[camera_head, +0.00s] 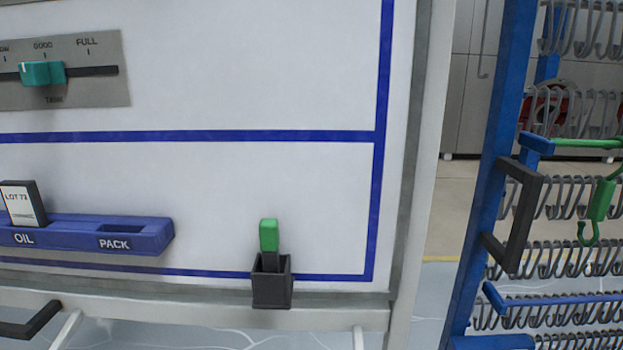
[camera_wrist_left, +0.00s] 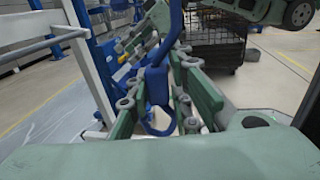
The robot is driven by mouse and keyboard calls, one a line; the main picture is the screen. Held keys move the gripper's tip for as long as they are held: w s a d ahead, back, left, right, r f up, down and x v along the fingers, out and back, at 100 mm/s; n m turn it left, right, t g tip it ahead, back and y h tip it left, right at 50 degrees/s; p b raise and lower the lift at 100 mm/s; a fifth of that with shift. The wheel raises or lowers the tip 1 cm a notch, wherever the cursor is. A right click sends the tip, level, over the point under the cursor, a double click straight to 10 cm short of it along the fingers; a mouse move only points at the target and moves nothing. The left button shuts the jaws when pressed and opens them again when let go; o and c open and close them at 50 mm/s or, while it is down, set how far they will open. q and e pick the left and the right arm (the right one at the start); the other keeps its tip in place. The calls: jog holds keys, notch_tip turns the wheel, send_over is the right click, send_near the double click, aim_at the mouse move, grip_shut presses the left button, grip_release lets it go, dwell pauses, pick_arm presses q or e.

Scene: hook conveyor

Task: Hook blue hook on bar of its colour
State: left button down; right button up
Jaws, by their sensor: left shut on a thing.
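The blue hook (camera_wrist_left: 157,88) is between the fingers of my left gripper (camera_wrist_left: 163,72) in the left wrist view, with its curved end toward the camera. The gripper is shut on it. In the head view, a blue bar (camera_head: 560,300) sticks out to the right from the blue rack post, low on the right side. A green bar (camera_head: 585,143) is higher up, with a green hook (camera_head: 600,205) hanging below it. Neither gripper nor the blue hook shows in the head view. My right gripper is in neither view.
A blue rack post (camera_head: 497,130) with a black handle (camera_head: 522,215) stands at the right, with rows of grey hooks (camera_head: 580,258) behind. A white panel (camera_head: 250,70) fills the left, with a blue holder (camera_head: 85,233) and a green-topped thing (camera_head: 269,236) in a dark cup.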

pick_arm(q)
jog(key=s, duration=1.5)
jog(key=shift+a, duration=0.25)
jog(key=shift+w, duration=0.2)
